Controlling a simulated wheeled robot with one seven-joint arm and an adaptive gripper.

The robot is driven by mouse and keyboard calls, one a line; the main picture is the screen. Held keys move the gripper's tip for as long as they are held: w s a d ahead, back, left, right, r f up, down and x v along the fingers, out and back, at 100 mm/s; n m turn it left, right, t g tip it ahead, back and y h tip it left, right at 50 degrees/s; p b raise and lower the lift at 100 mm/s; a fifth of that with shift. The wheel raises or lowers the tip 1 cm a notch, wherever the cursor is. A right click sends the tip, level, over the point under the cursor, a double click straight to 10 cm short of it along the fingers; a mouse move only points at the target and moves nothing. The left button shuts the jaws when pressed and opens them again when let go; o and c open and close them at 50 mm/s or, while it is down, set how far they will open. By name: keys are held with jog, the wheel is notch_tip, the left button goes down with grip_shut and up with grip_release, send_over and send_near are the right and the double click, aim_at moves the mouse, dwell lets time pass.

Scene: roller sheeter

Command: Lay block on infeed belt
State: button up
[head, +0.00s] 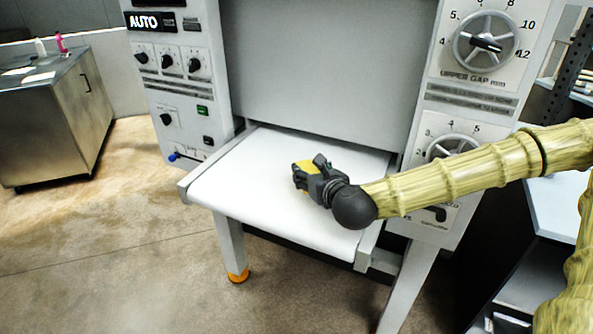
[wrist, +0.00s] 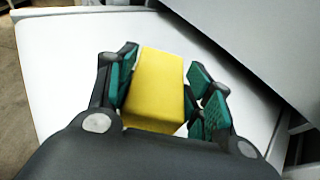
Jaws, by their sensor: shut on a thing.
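The yellow block (wrist: 155,88) lies between the green-padded fingers of my gripper (wrist: 158,92) in the wrist view. My gripper is shut on it. In the head view my gripper (head: 308,176) is over the middle of the white infeed belt (head: 250,175), and a little of the yellow block (head: 304,166) shows between the dark fingers. The belt also fills the background of the wrist view (wrist: 60,60). I cannot tell whether the block touches the belt or is slightly above it. Its underside is hidden.
The sheeter's left control panel (head: 180,85) and right panel with an upper gap dial (head: 485,40) flank the belt. A grey hood (head: 315,65) stands behind it. A steel cabinet (head: 60,120) is at the left. The belt's left part is clear.

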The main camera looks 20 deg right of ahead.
jog(key=w, duration=0.3)
jog(key=w+a+p, duration=0.1)
jog(key=w, duration=0.1)
jog(key=w+p, duration=0.1)
jog(key=w, duration=0.2)
jog(key=shift+w+a+f, duration=0.1)
jog(key=shift+w+a, duration=0.2)
jog(key=shift+a, duration=0.05)
jog(key=f+p, duration=0.2)
jog(key=shift+w+f, duration=0.2)
jog(key=shift+f, duration=0.7)
jog(key=shift+f, duration=0.15)
jog(key=o, duration=1.2)
jog(key=shift+s, duration=0.1)
